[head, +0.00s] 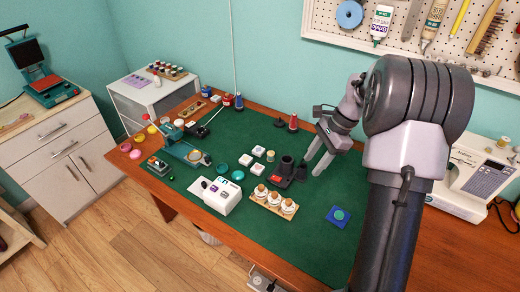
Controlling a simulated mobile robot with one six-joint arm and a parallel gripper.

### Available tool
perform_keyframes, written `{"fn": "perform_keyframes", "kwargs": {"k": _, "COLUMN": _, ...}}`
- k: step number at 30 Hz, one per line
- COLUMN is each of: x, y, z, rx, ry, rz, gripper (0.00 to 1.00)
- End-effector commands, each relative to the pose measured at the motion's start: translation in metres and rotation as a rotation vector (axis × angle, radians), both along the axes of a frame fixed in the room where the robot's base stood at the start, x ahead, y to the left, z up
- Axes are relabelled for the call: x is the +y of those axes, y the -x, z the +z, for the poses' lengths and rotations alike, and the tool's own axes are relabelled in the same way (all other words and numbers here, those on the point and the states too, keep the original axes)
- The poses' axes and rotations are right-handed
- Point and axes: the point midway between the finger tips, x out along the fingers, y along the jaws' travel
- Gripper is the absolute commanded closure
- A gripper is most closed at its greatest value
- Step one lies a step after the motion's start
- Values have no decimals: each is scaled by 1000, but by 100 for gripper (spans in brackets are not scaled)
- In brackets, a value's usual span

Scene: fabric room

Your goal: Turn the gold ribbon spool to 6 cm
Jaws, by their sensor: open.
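My gripper (319,163) is open and empty, pointing down over the right half of the green mat (310,228). It is behind and to the right of a wooden block (267,207) at the front of the mat. The block carries a row of small white spool-like pieces (274,198) with brownish tops. Several coloured rolls lie at the table's left end, including a yellow one (152,129) and an orange one (140,138). I cannot tell which piece is the gold ribbon spool, and no centimetre marks are readable.
A white device (215,195) and a black holder (284,172) stand near the block. A teal press (185,150) is farther left. A blue square (338,216) lies right of the block. A sewing machine (470,180) stands at the right. The mat's front right is mostly clear.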

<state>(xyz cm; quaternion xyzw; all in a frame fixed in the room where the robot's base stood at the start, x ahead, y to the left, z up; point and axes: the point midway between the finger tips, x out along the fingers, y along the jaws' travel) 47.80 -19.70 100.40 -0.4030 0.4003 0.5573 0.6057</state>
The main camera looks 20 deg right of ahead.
Motion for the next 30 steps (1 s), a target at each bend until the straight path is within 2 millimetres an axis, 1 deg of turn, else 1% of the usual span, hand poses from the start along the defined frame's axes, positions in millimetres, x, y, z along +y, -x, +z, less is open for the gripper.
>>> {"fn": "perform_keyframes", "kwargs": {"k": 1, "x": -10, "y": -1, "z": -7, "rx": 23, "ry": -18, "rz": -36, "gripper": 56}}
{"fn": "perform_keyframes", "kwargs": {"k": 2, "x": -14, "y": -1, "z": -12, "rx": 32, "ry": -26, "rz": -52, "gripper": 56}}
{"fn": "perform_keyframes", "kwargs": {"k": 3, "x": -17, "y": -2, "z": -18, "rx": 39, "ry": -33, "rz": -67, "gripper": 56}}
{"fn": "perform_keyframes", "kwargs": {"k": 5, "x": -17, "y": -2, "z": -27, "rx": 46, "ry": -38, "rz": -74, "gripper": 56}}
{"fn": "perform_keyframes", "kwargs": {"k": 8, "x": -10, "y": -2, "z": -48, "rx": 46, "ry": -38, "rz": -71, "gripper": 56}}
{"fn": "perform_keyframes", "kwargs": {"k": 12, "x": 7, "y": -4, "z": -89, "rx": 47, "ry": -38, "rz": -70, "gripper": 56}}
{"fn": "perform_keyframes", "kwargs": {"k": 18, "x": 30, "y": -7, "z": -143, "rx": 46, "ry": -36, "rz": -68, "gripper": 56}}
{"fn": "perform_keyframes", "kwargs": {"k": 21, "x": 39, "y": -8, "z": -163, "rx": 45, "ry": -35, "rz": -69, "gripper": 56}}
{"fn": "perform_keyframes", "kwargs": {"k": 25, "x": 46, "y": -9, "z": -178, "rx": 43, "ry": -35, "rz": -68, "gripper": 56}}
{"fn": "perform_keyframes", "kwargs": {"k": 30, "x": 49, "y": -9, "z": -182, "rx": 43, "ry": -34, "rz": -68, "gripper": 56}}
